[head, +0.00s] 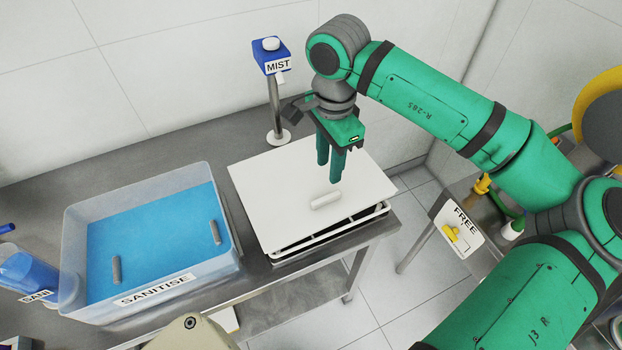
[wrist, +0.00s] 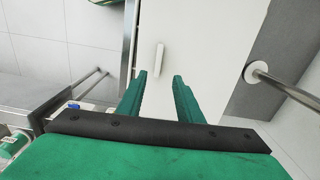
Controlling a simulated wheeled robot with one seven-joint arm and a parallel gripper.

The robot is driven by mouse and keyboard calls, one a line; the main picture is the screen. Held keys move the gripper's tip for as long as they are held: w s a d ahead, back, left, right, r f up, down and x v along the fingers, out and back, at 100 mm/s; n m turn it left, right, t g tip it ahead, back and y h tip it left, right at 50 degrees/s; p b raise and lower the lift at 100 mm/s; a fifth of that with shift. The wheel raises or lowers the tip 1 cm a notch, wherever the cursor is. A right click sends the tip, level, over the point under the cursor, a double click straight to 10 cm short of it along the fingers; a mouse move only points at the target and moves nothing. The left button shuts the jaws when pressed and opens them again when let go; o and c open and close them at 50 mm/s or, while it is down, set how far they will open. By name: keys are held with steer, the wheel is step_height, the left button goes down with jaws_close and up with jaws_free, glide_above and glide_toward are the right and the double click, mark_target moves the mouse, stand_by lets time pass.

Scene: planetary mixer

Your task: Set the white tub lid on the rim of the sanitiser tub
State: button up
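The white tub lid (head: 275,190) lies flat on a rack at the right end of the steel table, with a light bar handle (head: 326,199) on top. The lid also fills the middle of the wrist view (wrist: 210,50), its handle (wrist: 159,58) just beyond the fingertips. My gripper (head: 328,172) is above the lid, fingers pointing down, apart and empty; the wrist view shows the gap between the fingertips (wrist: 160,74). The sanitiser tub (head: 170,285) is a translucent box labelled SANITISE, left of the lid, open on top, holding blue liquid (head: 150,235).
A MIST dispenser (head: 272,55) on a post (head: 275,108) stands behind the lid. A blue bottle (head: 30,275) stands left of the tub. Grey bars (head: 116,269) show in the tub. A FREE sign (head: 458,228) is at right. The back of the table behind the tub is clear.

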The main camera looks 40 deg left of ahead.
mark_target(326, 197)
steer(key=f, duration=1)
steer(key=shift+s+d+f, duration=0.15)
steer(key=shift+s+f, duration=0.05)
steer(key=shift+f, duration=0.1)
jaws_close()
